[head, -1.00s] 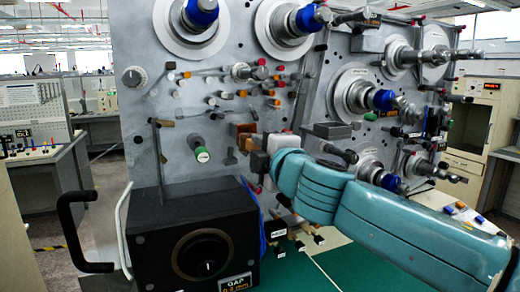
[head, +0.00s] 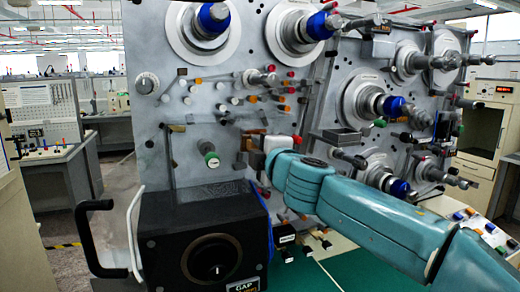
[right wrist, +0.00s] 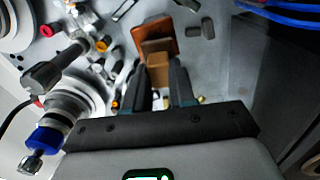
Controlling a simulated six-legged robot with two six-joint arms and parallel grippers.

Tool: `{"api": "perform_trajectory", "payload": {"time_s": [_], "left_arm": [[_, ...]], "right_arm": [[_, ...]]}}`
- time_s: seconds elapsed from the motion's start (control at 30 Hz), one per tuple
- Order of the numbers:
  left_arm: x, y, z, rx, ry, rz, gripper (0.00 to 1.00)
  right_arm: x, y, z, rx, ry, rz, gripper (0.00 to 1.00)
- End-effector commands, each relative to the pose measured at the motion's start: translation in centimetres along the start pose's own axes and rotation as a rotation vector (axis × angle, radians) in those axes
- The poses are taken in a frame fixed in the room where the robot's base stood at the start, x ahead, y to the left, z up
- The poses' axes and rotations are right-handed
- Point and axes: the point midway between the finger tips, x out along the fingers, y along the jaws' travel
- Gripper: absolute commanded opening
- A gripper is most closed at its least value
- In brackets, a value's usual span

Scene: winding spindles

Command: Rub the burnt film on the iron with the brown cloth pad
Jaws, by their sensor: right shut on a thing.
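My right gripper (head: 247,152) is at the grey machine panel, coming in from the right. In the right wrist view its two dark fingers (right wrist: 165,85) are shut on the brown cloth pad (right wrist: 157,50), a small tan-brown block. Just beyond the pad is a flat reddish-brown patch (right wrist: 152,32), which looks like the burnt film on the iron. It also shows as a brown patch in the head view (head: 256,132). The pad overlaps the patch in the wrist view; I cannot tell whether they touch. The iron's edges are unclear. My left gripper is not in view.
Several knobs and pegs stick out of the panel around the gripper, with a green-tipped knob (head: 211,158) to its left. A black box with a dial (head: 218,262) stands below left. Blue-collared spindles (head: 213,18) project above and right. Blue cables (right wrist: 280,12) run nearby.

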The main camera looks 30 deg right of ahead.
Motion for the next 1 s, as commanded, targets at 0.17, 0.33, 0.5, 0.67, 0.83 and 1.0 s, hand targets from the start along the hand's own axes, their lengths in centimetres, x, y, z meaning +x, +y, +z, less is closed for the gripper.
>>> {"api": "perform_trajectory", "payload": {"time_s": [0.17, 0.33, 0.5, 0.67, 0.83, 1.0], "left_arm": [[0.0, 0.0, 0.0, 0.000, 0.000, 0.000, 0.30], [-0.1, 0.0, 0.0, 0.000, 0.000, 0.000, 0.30], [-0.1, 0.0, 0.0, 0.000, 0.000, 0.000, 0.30], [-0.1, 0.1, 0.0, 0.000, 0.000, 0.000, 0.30], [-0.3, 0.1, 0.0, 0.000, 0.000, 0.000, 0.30], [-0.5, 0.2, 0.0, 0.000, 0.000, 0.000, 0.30]], "right_arm": [[0.0, 0.0, 0.0, 0.000, 0.000, 0.000, 0.00], [0.2, 0.0, 0.0, 0.000, 0.000, -0.001, 0.00], [0.6, 0.0, 0.0, 0.001, 0.000, 0.000, 0.00], [0.5, 0.1, 0.6, 0.002, -0.001, 0.000, 0.00], [0.4, 0.3, 2.4, 0.001, -0.003, 0.000, 0.00], [0.3, 0.4, 3.7, 0.000, -0.001, 0.000, 0.00]]}}
